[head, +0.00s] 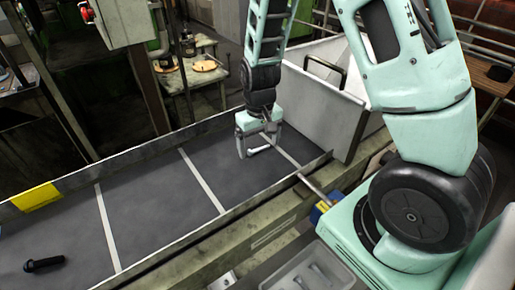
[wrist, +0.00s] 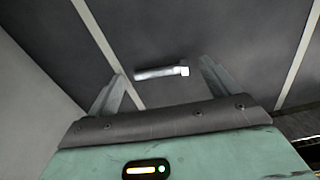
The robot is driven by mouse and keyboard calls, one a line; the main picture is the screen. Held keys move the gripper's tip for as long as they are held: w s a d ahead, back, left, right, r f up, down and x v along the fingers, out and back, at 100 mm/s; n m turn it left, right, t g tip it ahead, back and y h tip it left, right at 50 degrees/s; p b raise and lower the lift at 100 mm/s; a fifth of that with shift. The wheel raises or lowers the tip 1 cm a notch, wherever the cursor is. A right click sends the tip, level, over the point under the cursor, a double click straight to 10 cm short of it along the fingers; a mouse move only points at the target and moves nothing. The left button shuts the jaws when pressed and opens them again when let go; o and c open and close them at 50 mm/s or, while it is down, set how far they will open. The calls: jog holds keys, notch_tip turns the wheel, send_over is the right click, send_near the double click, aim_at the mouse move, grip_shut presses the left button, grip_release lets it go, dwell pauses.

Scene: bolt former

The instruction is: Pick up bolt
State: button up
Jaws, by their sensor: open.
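A silver bolt (wrist: 162,73) lies on the dark belt in the wrist view, its head to the right. It shows between the fingertips, and I cannot tell whether it is down between them or below them. In the head view a pale piece of it (head: 260,150) shows by the fingers. My gripper (head: 256,146) is open and points down over the right part of the belt. A second, black bolt (head: 44,263) lies at the belt's near left end, far from my gripper.
The dark belt (head: 145,210) has white cross stripes and low metal side walls. A grey metal bin (head: 325,95) with a handle stands just beyond its right end. A yellow plate (head: 36,197) sits on the far wall. A grey tray (head: 283,278) is in front. The belt's middle is clear.

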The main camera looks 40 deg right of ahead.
jog(key=c, duration=1.2)
jog(key=shift+r, duration=0.15)
